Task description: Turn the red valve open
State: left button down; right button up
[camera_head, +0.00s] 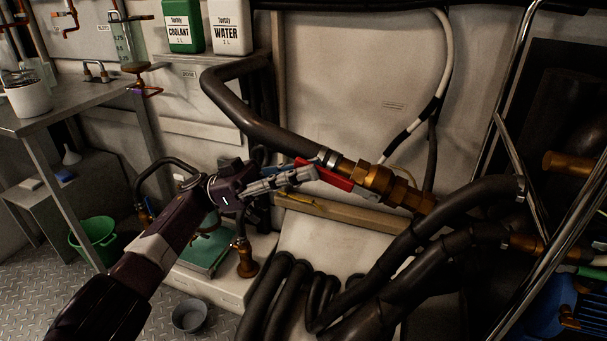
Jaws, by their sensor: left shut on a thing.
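The red valve (338,180) has a flat red lever on a brass fitting (378,182) in a thick dark pipe, at the middle of the head view. The lever slants from the upper left down to the right, towards the brass fitting. My left gripper (312,173) comes in from the lower left and is shut on the lever near its left end. The fingers hide part of the lever. My right gripper is not in view.
Thick black hoses (400,255) run below and right of the valve. A metal frame bar (545,265) crosses the right side. A steel table (70,110) stands at left, with a green bucket (95,238) on the floor. A grey bowl (189,316) lies low in front.

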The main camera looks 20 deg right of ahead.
pick_arm(q)
jog(key=shift+f, duration=0.65)
jog(key=c, duration=2.1)
grip_release()
jog(key=shift+w+a, duration=0.1)
jog(key=shift+a, duration=0.05)
jog(key=shift+r, duration=0.2)
notch_tip(320, 180, up, 10)
jog(key=shift+f, duration=0.1)
